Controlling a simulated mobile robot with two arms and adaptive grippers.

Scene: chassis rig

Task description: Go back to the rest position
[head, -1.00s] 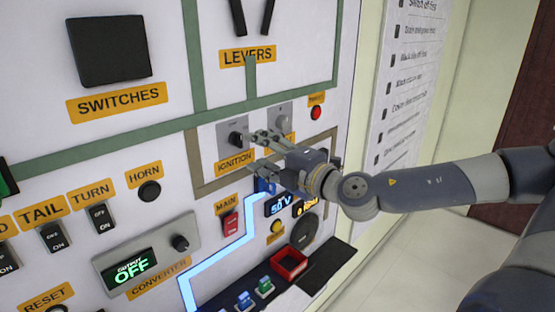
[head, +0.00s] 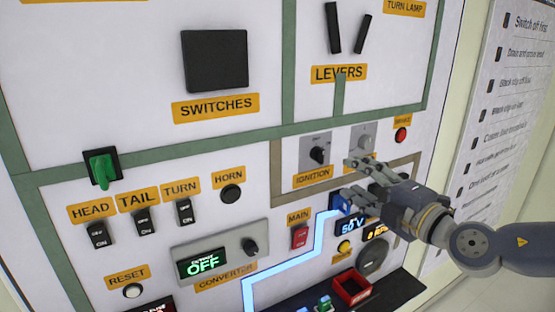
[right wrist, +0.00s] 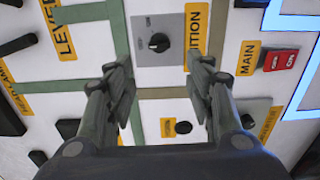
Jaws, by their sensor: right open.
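My right gripper (head: 362,177) is in front of the control panel (head: 90,45), just below and right of the ignition knob (head: 317,155). Its fingers are spread and nothing is between them; the right wrist view also shows the open gripper (right wrist: 160,90) with the ignition knob (right wrist: 159,42) beyond the fingertips. I cannot tell whether a finger touches the panel. My right arm comes in from the right edge. My left gripper is not in view.
A red bin (head: 352,287) stands on a dark shelf at the bottom. A printed checklist (head: 500,110) hangs at the right.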

